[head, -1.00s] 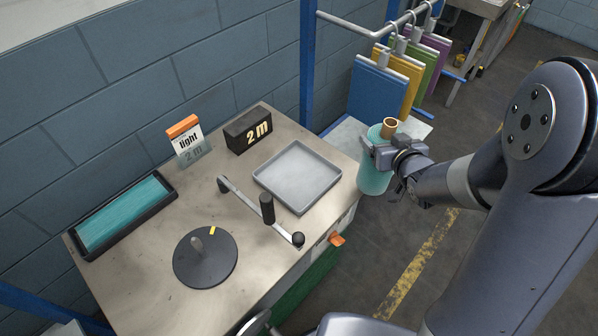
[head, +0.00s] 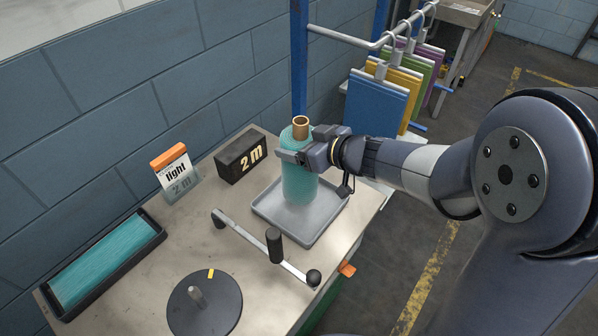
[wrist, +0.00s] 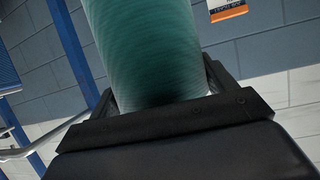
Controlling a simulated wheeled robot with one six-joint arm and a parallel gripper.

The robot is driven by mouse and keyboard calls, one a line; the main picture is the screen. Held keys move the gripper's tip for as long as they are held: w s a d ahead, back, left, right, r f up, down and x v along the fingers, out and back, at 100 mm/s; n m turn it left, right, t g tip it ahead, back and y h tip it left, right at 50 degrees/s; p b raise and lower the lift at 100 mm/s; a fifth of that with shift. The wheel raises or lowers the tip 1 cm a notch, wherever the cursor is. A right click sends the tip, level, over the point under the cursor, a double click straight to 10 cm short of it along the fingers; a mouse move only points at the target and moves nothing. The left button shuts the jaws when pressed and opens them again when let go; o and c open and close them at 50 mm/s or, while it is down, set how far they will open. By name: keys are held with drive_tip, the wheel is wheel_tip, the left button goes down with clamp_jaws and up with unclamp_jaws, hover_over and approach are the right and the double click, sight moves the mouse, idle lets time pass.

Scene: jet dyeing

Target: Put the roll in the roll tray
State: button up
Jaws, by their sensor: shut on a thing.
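The roll (head: 299,183) is a teal cylinder with a brown core showing at its top. It is upright in my gripper (head: 296,154), which is shut on its upper part. In the head view the roll stands over the grey square roll tray (head: 326,225). I cannot tell whether its lower end touches the tray floor. In the wrist view the roll (wrist: 147,45) rises between the two fingers, and its lower end is hidden.
A crank with a black handle (head: 274,245) lies just in front of the tray. Coloured cloths (head: 377,103) hang behind.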

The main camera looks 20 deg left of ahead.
drive_tip(key=shift+f+b, duration=0.7)
drive_tip(key=shift+f, duration=1.85)
drive_tip(key=shift+f, duration=0.2)
drive_tip(key=o, duration=1.6)
drive_tip(key=shift+r, duration=0.1)
drive_tip(key=p+v, duration=0.2)
drive_tip(key=v, duration=1)
drive_tip(key=shift+s, duration=0.1)
